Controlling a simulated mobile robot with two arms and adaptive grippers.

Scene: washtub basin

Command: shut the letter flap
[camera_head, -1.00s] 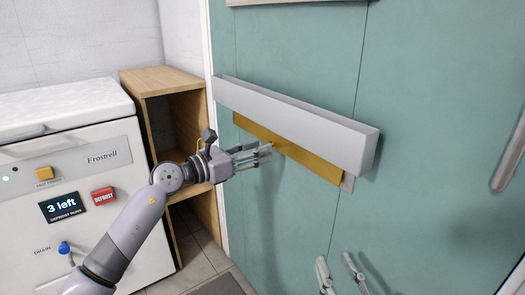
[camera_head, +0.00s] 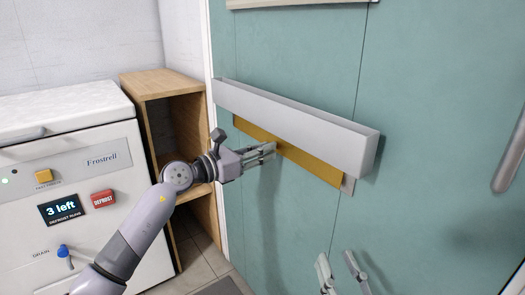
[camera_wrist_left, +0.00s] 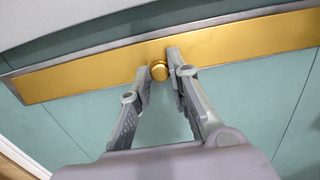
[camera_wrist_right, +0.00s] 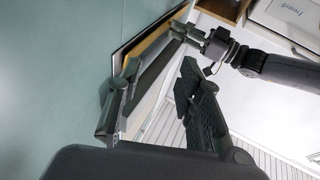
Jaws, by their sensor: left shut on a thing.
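The letter flap (camera_head: 310,163) is a brass strip in a grey frame on the teal door, under a long white hood (camera_head: 290,118). In the left wrist view the flap (camera_wrist_left: 85,72) runs across the picture, with a round brass knob (camera_wrist_left: 159,71) on it. My left gripper (camera_head: 274,149) is at the flap, its fingers on either side of the knob and shut on it. The left wrist view shows these fingertips (camera_wrist_left: 160,65) close up. How far the flap stands out from its frame is hard to tell. My right gripper (camera_head: 340,270) is open and empty, below the flap.
The white hood juts out just above the flap. A white Frostrell freezer (camera_head: 125,205) and an open wooden shelf (camera_head: 160,80) stand at left. A door handle (camera_head: 510,158) is at far right. The door below the flap is clear.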

